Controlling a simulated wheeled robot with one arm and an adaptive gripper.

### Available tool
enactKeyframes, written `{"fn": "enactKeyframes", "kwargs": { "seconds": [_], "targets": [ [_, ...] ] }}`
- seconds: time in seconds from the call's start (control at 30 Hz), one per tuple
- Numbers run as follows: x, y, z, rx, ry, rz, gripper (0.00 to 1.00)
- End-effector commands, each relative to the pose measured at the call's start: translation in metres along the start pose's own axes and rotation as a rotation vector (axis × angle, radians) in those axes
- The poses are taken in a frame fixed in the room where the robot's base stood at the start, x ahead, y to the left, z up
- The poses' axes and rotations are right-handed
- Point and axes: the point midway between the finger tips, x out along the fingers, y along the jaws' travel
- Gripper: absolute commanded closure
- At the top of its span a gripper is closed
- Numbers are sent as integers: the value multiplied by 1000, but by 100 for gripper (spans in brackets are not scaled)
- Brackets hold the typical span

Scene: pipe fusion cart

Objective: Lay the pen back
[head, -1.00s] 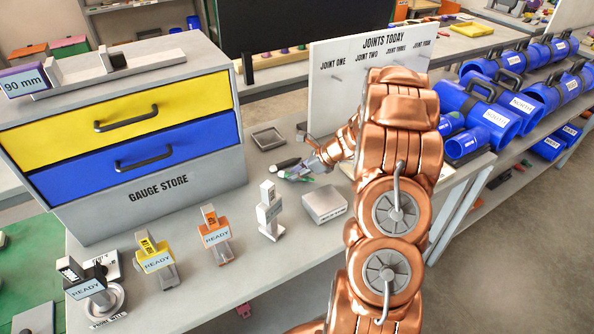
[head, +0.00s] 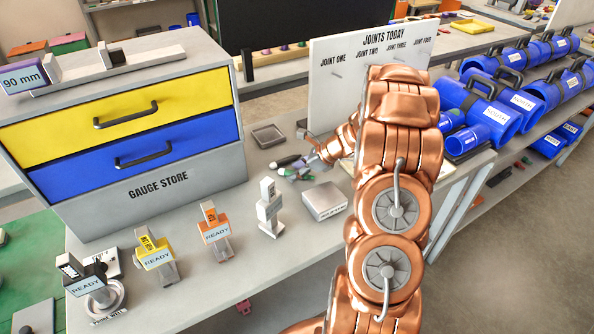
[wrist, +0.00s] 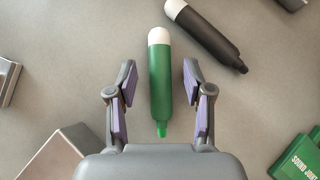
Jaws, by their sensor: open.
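A green pen (wrist: 160,85) with a white end lies on the grey bench between my gripper's fingers in the wrist view, with a gap on both sides. My gripper (wrist: 159,108) is open and holds nothing. A black pen (wrist: 207,36) with a white end lies just to the right of the green one, angled away. In the head view my gripper (head: 303,169) is low over the bench, beside the black pen (head: 286,161); the green pen is small and partly hidden by the fingers there.
A grey box (head: 324,201) and a gauge stand (head: 269,208) are near my gripper. A small empty tray (head: 268,136) lies behind. The gauge store drawers (head: 130,150) stand left, the joints board (head: 345,85) behind. A green sound-joint block (wrist: 298,158) is at lower right.

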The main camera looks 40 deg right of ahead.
Motion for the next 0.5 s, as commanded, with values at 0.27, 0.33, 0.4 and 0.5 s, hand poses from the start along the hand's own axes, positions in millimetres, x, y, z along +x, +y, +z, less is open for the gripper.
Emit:
{"fn": "enactKeyframes", "kwargs": {
  "seconds": [0.27, 0.33, 0.4, 0.5],
  "targets": [
    [-20, -1, -2, -2, -1, -5, 49],
    [-32, -4, -5, -4, 0, -8, 49],
    [-43, -6, -7, -3, -1, -7, 49],
    [-58, -7, -7, -3, -1, -4, 49]
  ]
}}
